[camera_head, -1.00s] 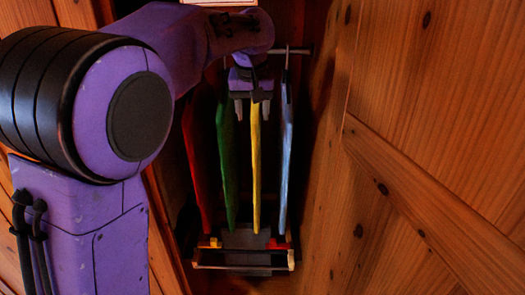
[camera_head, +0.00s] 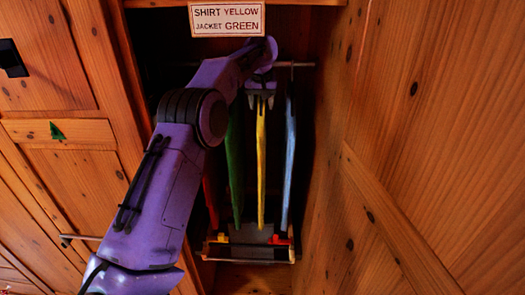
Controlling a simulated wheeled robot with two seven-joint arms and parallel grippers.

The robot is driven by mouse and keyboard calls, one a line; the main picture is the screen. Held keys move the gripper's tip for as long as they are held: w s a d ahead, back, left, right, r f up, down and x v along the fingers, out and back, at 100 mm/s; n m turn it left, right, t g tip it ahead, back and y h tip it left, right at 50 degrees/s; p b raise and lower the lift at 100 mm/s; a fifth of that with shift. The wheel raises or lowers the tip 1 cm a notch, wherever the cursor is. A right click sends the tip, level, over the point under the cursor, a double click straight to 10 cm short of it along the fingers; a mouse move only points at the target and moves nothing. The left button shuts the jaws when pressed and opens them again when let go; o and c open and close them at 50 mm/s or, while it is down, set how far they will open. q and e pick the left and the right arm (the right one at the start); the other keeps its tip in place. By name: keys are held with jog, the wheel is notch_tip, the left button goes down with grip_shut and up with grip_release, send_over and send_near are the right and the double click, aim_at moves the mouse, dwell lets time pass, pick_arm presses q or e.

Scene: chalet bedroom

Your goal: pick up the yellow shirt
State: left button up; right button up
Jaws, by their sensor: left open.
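The yellow shirt (camera_head: 260,165) hangs edge-on from the rail (camera_head: 295,65) inside the wardrobe, between a green garment and a light blue one. My left gripper (camera_head: 260,102) is open at the top of the yellow shirt, with its fingers pointing down on either side of the shirt's upper edge. The frames do not show clearly whether the fingers touch the cloth. The shirt's hanger and top are hidden behind my left gripper and wrist. My right gripper is not in view.
A green garment (camera_head: 235,165), a red one (camera_head: 211,190) and a light blue one (camera_head: 289,160) hang close beside. A sign (camera_head: 227,18) reads "SHIRT YELLOW JACKET GREEN". A rack (camera_head: 245,252) stands on the wardrobe floor. A wooden panel (camera_head: 420,150) bounds the right.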

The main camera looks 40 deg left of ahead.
pick_arm(q)
jog(key=shift+x, duration=0.75)
jog(key=shift+r, duration=0.1)
jog(key=shift+c, duration=0.3)
jog(key=shift+s+d, duration=0.1)
grip_shut()
jog(key=shift+r, duration=0.1)
jog(key=shift+r, duration=0.1)
